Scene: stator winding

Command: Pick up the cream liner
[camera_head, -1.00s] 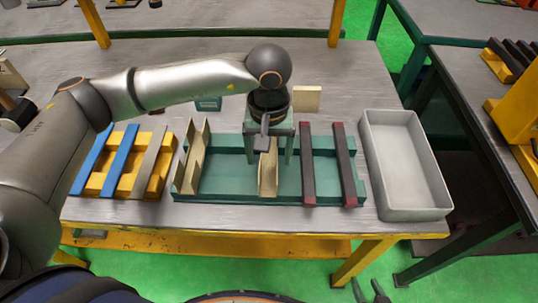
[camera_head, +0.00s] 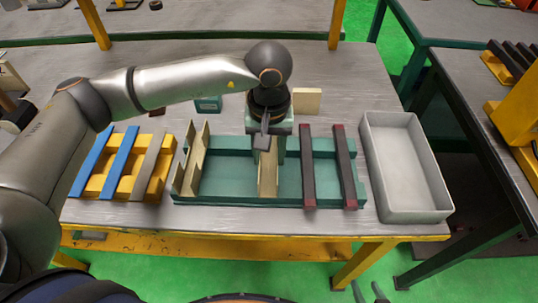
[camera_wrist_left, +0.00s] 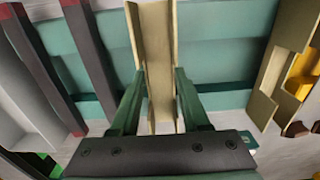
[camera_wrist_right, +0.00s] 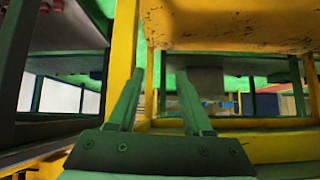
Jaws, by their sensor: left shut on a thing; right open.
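The cream liner (camera_head: 268,178) is a long U-shaped channel standing in the middle of the teal tray (camera_head: 225,190). My left gripper (camera_head: 267,153) is over its far part and shut on it. In the left wrist view, the left fingers (camera_wrist_left: 159,76) press on both outer sides of the liner (camera_wrist_left: 158,45). I cannot tell whether the liner still touches the tray floor. A second cream channel (camera_head: 190,165), with a notched wall, stands at the tray's left end. My right gripper (camera_wrist_right: 157,78) is open and empty, low in front of the table.
Two dark bars with red ends (camera_head: 308,170) lie across the tray's right part. A grey bin (camera_head: 446,205) stands to the right. A yellow rack (camera_head: 152,190) with blue and grey bars is at the left. A cream block (camera_head: 307,100) and a small teal block (camera_head: 208,104) sit behind.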

